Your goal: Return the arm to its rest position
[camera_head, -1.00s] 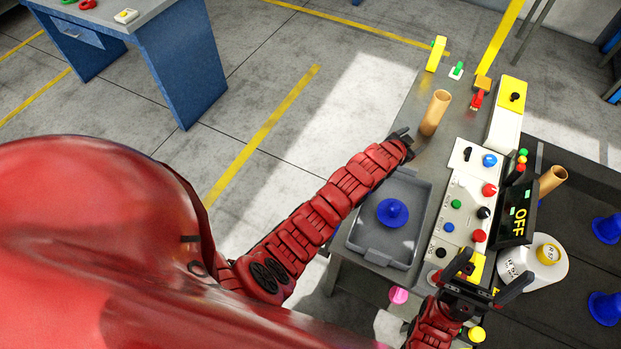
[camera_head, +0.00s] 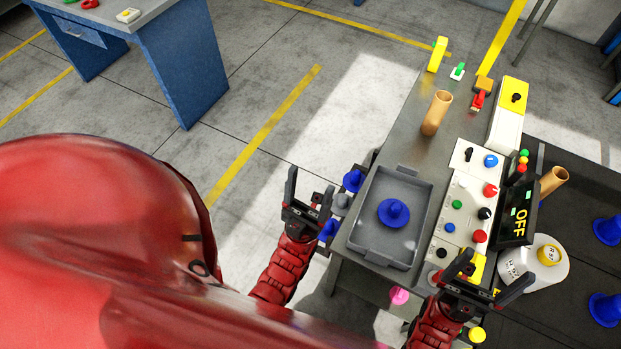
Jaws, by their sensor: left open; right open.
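My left gripper (camera_head: 308,196) is open and empty, left of the table and apart from it, with its jaws pointing up in the picture. My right gripper (camera_head: 492,280) is open near the lower end of the control panel, beside the white yarn bobbin; I see nothing between its fingers. A brown tube (camera_head: 436,113) stands upright on the metal table (camera_head: 407,122). A grey tray (camera_head: 364,222) on the table holds a blue cone-shaped piece (camera_head: 393,212).
A control panel (camera_head: 466,205) with several buttons and an "OFF" display (camera_head: 519,222) lies right of the tray. Blue pieces (camera_head: 353,180) show at the table's left edge, close to my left gripper. A second brown tube (camera_head: 553,180) and a white yarn bobbin (camera_head: 536,265) stand at right.

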